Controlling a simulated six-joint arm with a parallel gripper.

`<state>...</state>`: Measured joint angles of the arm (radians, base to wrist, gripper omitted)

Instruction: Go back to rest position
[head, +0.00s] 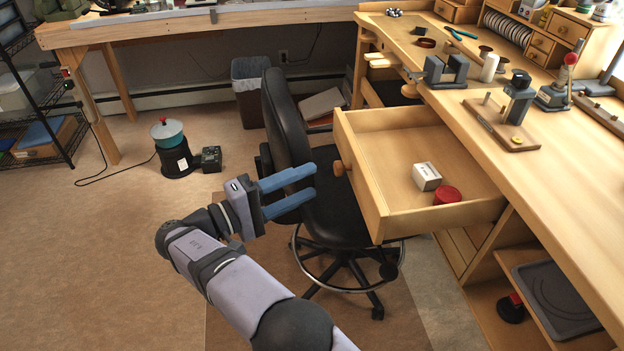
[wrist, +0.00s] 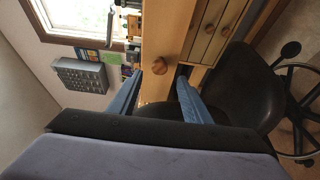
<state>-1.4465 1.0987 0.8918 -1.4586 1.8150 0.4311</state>
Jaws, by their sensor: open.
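My gripper (head: 300,188) is open and empty, with its two blue fingers apart. In the head view it is in the air in front of the black chair, left of the open wooden drawer (head: 368,190). The drawer's round knob (head: 338,168) is a short way beyond the fingertips in the head view. In the wrist view the blue fingers (wrist: 160,90) point toward the drawer front, and the knob (wrist: 191,58) shows past them. I cannot tell the exact gap.
The black chair (head: 285,115) stands right behind my gripper. The workbench (head: 560,190) on the right carries a vise (head: 446,70) and several tools. A grey bin (head: 250,90) stands at the back. A dark machine with a teal bowl (head: 172,145) sits on the floor; open floor lies left.

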